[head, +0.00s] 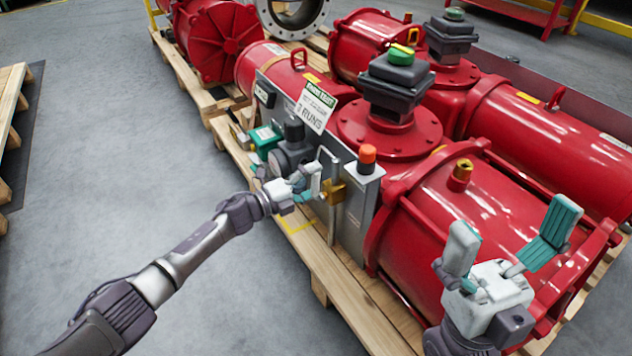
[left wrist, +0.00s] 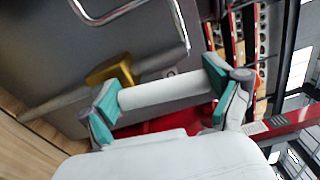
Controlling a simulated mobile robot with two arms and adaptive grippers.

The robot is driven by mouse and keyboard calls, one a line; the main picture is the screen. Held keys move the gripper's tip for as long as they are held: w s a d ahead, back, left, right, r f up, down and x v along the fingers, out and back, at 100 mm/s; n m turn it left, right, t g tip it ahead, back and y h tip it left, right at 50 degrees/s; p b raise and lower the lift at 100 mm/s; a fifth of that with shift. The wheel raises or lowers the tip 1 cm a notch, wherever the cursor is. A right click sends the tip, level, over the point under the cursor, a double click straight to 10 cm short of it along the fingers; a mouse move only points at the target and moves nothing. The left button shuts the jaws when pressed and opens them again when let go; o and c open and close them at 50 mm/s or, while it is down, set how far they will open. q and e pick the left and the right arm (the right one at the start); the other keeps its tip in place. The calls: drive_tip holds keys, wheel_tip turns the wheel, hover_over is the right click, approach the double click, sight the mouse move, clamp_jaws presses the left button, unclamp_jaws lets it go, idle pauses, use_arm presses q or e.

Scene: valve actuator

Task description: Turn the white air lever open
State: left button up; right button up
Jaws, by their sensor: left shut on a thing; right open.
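The white air lever (left wrist: 160,91) shows in the left wrist view as a pale bar beside a brass valve body (left wrist: 108,70). My left gripper (left wrist: 158,103) is shut on it, with a teal pad at each end of the bar. In the head view my left gripper (head: 307,181) is at the grey panel, just left of the brass valve (head: 333,192); there the lever is hard to tell from the fingers. My right gripper (head: 510,237) is open and empty, in front of the red cylinder at the right.
A grey panel (head: 354,215) carries an orange-topped knob (head: 367,154), a thin bent pipe and a white sign (head: 315,107). Large red actuators (head: 455,235) stand behind it on a wooden pallet (head: 335,290).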

use_arm(q)
drive_tip(key=shift+w+a, duration=0.1)
drive_tip(key=shift+w, duration=0.05)
idle(0.4)
drive_tip(key=o, duration=1.3)
drive_tip(key=shift+f, duration=0.1)
drive_tip(key=shift+o, duration=0.5)
drive_tip(key=v, duration=1.2)
